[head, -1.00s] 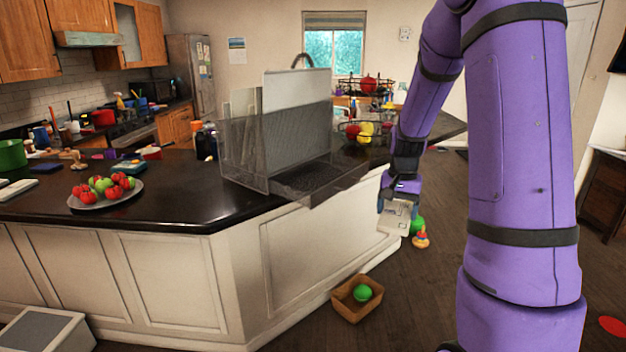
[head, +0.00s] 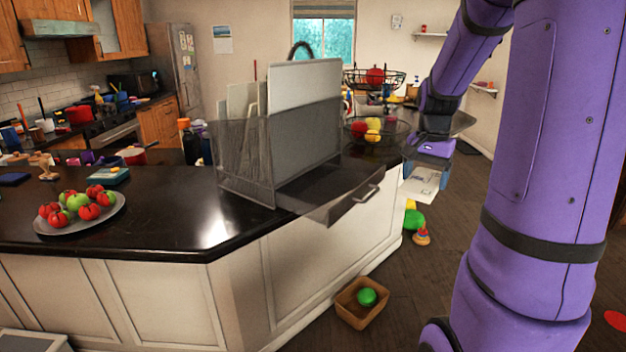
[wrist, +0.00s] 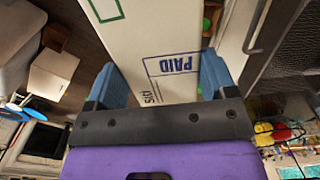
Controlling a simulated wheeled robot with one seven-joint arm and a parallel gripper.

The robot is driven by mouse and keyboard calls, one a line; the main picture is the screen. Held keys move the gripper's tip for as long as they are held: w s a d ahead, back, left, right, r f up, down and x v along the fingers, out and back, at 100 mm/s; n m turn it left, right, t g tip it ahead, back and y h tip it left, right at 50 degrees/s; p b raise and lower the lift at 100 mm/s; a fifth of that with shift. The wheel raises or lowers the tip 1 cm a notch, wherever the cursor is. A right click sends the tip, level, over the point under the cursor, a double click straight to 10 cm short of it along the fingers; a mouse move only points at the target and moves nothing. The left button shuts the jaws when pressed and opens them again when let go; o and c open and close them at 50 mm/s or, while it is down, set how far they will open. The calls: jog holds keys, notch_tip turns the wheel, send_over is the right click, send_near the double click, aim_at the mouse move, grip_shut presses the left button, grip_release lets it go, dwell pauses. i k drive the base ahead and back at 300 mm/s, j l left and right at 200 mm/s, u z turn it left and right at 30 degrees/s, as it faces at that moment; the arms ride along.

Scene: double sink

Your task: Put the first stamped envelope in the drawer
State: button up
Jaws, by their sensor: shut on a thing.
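My gripper (head: 430,162) is shut on a white envelope (head: 424,184), which hangs below it to the right of the counter. In the wrist view, the envelope (wrist: 150,35) lies between the two blue fingers and carries a blue PAID stamp and a green printed outline; its far end is cut off. The dark mesh drawer (head: 335,207) of the desk organizer (head: 262,165) is pulled out and juts past the counter edge. Its handle (head: 367,193) faces my gripper, and the envelope is apart from it. The drawer's inside is hard to make out.
The organizer holds an upright grey panel (head: 300,85) and pale sheets. A tiered fruit basket (head: 375,130) stands behind the drawer. A fruit plate (head: 80,212) is on the counter's left. A box with a green ball (head: 362,303) and toys (head: 421,235) lie on the floor.

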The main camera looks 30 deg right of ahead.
aim_at(348, 180)
jog(key=i, duration=0.95)
